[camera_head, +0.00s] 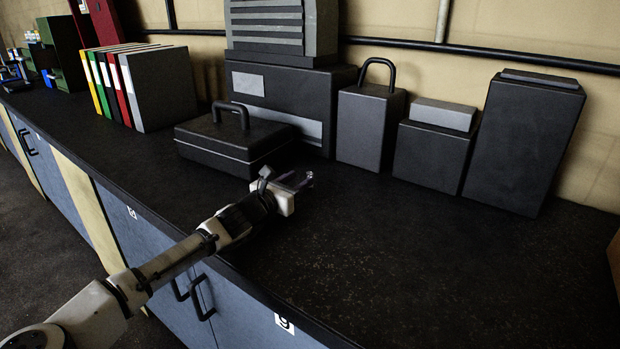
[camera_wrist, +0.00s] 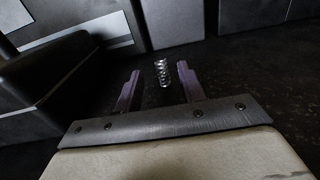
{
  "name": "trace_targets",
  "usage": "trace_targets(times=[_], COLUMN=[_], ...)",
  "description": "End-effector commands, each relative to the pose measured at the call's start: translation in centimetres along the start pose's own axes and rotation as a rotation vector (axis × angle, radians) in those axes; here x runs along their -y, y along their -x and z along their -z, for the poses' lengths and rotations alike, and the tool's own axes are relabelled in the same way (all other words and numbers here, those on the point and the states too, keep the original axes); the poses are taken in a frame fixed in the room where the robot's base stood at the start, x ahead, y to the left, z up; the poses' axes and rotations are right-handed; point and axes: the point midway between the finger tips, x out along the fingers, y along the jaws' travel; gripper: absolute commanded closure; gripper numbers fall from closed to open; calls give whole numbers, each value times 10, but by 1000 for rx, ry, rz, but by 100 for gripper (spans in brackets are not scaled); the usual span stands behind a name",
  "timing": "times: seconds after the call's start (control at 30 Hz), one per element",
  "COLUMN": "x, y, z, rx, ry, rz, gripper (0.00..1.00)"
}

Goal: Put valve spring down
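The valve spring (camera_wrist: 163,74) is a small silvery coil, seen in the wrist view between the two fingers of my gripper (camera_wrist: 159,70). The fingers are apart, with a dark gap showing on each side of the spring. The spring looks upright on or just above the dark worktop; I cannot tell if its foot touches. In the head view my gripper (camera_head: 300,182) is low over the worktop (camera_head: 400,250), right of the black toolbox. The spring is too small there to make out clearly.
The black toolbox (camera_head: 235,145) with a handle stands close behind my gripper to the left. Dark boxes (camera_head: 372,125) line the wall behind. Binders (camera_head: 160,88) stand farther left. The worktop to the right and front is clear.

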Motion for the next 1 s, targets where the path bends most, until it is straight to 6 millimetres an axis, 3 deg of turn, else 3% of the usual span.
trace_targets(times=[0.37, 0.7, 1.0], x=[1, 0, 0], y=[-51, -58, -57], z=[-2, 0, 0], rx=[-1, 0, 0], ry=[3, 1, 1], rz=[2, 0, -1], gripper=[60, 62, 100])
